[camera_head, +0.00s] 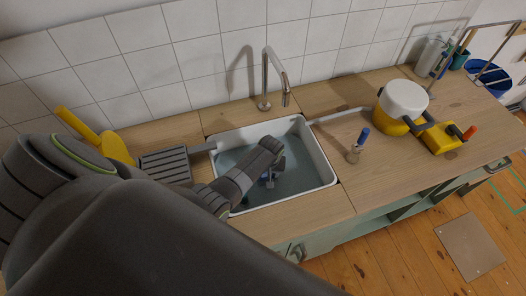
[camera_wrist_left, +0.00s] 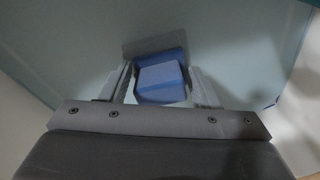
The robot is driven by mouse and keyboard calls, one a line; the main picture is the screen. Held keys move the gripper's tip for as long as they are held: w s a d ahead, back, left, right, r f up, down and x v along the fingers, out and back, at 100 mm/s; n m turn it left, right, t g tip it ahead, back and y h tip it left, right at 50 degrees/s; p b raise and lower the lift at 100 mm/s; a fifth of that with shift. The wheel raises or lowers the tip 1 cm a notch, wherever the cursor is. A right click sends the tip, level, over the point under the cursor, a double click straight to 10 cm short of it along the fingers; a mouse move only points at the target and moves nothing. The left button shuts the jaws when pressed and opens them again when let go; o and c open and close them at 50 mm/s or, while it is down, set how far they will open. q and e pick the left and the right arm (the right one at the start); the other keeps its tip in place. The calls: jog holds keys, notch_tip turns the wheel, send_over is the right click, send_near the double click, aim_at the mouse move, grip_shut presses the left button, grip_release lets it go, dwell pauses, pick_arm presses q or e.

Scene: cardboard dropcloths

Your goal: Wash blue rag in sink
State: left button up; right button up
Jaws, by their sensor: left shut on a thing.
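The white sink (camera_head: 322,168) is set into the wooden counter, and its basin looks pale blue-grey inside. My left arm reaches down into it in the head view. My left gripper (camera_head: 270,178) is low in the basin and partly hidden by my own wrist. In the left wrist view the blue rag (camera_wrist_left: 161,82) is between the two fingers of the left gripper (camera_wrist_left: 165,88), which is shut on it. The rag looks folded or bunched, close to the basin floor. My right gripper is not in view.
A metal faucet (camera_head: 270,75) stands behind the sink. A brush with a blue handle (camera_head: 364,136) is right of it. A yellow object (camera_head: 115,147) and grey ridged rack (camera_head: 166,166) are at left.

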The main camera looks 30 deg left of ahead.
pick_arm(q)
jog(key=w+d+b, duration=0.1)
jog(key=w+d, duration=0.1)
jog(key=w, duration=0.1)
jog(key=shift+d+f, duration=0.1)
jog(key=shift+d, duration=0.2)
jog(key=shift+s, duration=0.1)
jog(key=s+a+p, duration=0.3)
jog(key=s, duration=0.1)
jog(key=shift+a+r, duration=0.25)
jog(key=shift+a, duration=0.1)
jog(key=shift+s+a+p, duration=0.15)
jog(key=shift+a+p, duration=0.05)
jog(key=shift+p, duration=0.1)
jog(key=shift+f, duration=0.15)
